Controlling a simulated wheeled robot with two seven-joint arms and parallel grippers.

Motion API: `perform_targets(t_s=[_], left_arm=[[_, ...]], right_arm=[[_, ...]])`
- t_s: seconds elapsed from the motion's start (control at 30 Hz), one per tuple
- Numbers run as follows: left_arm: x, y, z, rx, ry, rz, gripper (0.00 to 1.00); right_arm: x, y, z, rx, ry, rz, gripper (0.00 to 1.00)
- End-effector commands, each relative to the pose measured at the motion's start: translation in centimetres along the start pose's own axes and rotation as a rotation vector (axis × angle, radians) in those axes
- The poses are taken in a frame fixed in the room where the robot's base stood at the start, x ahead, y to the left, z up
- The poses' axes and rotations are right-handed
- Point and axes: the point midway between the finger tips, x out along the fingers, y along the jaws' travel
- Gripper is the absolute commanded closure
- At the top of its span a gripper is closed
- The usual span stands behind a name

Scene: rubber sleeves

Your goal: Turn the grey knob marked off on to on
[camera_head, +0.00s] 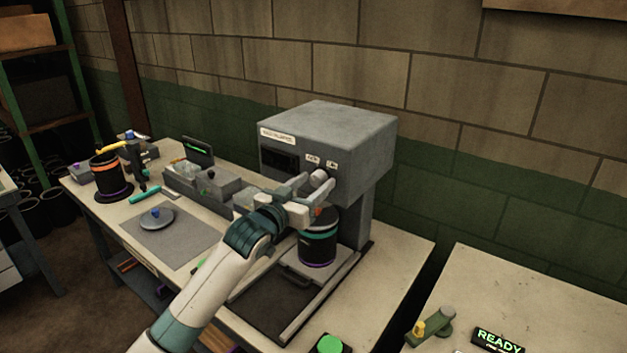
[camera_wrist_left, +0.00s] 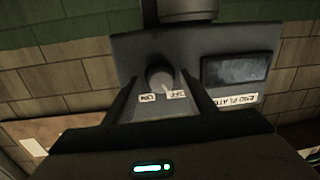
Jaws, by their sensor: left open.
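The grey knob (camera_head: 319,176) is on the front of a grey box-shaped machine (camera_head: 345,130). In the left wrist view the round knob (camera_wrist_left: 159,76) shows upside down near the ON label (camera_wrist_left: 148,98) and the OFF label (camera_wrist_left: 176,94). A pale mark on the knob seems to point toward OFF. My left gripper (camera_head: 311,188) is open in front of the panel. In the left wrist view its fingers (camera_wrist_left: 160,82) stand either side of the knob; I cannot tell whether they touch it. My right gripper is not in view.
A black canister with teal and purple bands (camera_head: 318,238) stands under the machine head, close below my gripper. A dark display (camera_wrist_left: 235,68) is beside the knob. Bins, a grey mat (camera_head: 190,243) and another canister (camera_head: 108,176) are on the bench to the left.

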Motion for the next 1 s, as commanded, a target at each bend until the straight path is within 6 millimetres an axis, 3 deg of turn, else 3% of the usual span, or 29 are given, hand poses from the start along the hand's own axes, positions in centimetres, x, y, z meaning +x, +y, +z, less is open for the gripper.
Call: perform_targets(t_s=[0.37, 0.57, 1.0], left_arm=[[0.37, 0.01, 0.06, 0.000, -0.001, 0.000, 0.49], [0.35, 0.00, 0.05, 0.000, -0.001, 0.000, 0.91], [0.34, -0.07, 0.13, 0.051, 0.003, -0.001, 0.91]], right_arm=[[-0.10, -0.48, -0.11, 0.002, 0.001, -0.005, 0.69], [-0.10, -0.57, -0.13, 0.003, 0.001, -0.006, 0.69], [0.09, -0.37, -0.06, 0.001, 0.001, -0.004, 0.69]])
